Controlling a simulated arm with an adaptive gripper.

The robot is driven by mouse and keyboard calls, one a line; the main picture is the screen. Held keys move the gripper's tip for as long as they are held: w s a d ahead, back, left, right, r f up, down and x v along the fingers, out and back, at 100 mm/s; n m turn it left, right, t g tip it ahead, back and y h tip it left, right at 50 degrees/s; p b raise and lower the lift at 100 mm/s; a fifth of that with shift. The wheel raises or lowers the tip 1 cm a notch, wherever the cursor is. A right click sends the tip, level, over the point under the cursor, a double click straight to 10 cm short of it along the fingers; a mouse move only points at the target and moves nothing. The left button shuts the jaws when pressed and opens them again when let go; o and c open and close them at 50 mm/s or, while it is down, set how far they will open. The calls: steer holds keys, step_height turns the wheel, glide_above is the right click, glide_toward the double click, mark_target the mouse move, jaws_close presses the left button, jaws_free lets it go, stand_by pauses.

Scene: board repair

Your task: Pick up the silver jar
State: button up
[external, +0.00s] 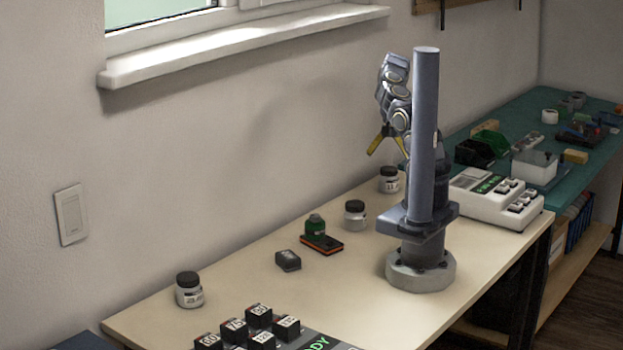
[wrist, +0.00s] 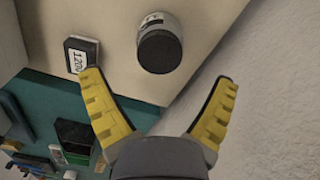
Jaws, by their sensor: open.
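Three jars with dark lids and pale grey or silvery bodies stand upright on the cream table: one at the front left (external: 189,291), one mid-table (external: 355,214) and one at the back by the wall (external: 389,181). I cannot tell for sure which is the silver jar. My gripper (external: 388,157) is open and empty, pointing down above the back jar. In the wrist view, a dark-lidded jar (wrist: 160,48) lies beyond and between my spread yellow fingers (wrist: 160,80), apart from both. It looks like the back jar.
A labelled block (wrist: 81,53) is near my left finger in the wrist view. The wall (external: 250,160) is close behind. A white machine (external: 495,196) stands right.

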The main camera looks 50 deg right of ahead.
mark_target(389, 169)
step_height(389, 169, down, 4)
steer(key=shift+f, duration=0.1)
steer(key=c, duration=1.2)
steer(key=shift+r, duration=0.4)
step_height(389, 169, up, 3)
steer(key=shift+w+f, duration=0.1)
steer(key=s+a+r, duration=0.6)
steer(key=a, duration=0.1)
steer(key=s+a+r, duration=0.3)
steer(key=shift+s+a+r, duration=0.2)
steer(key=shift+a+r, duration=0.05)
steer(key=shift+a, duration=0.1)
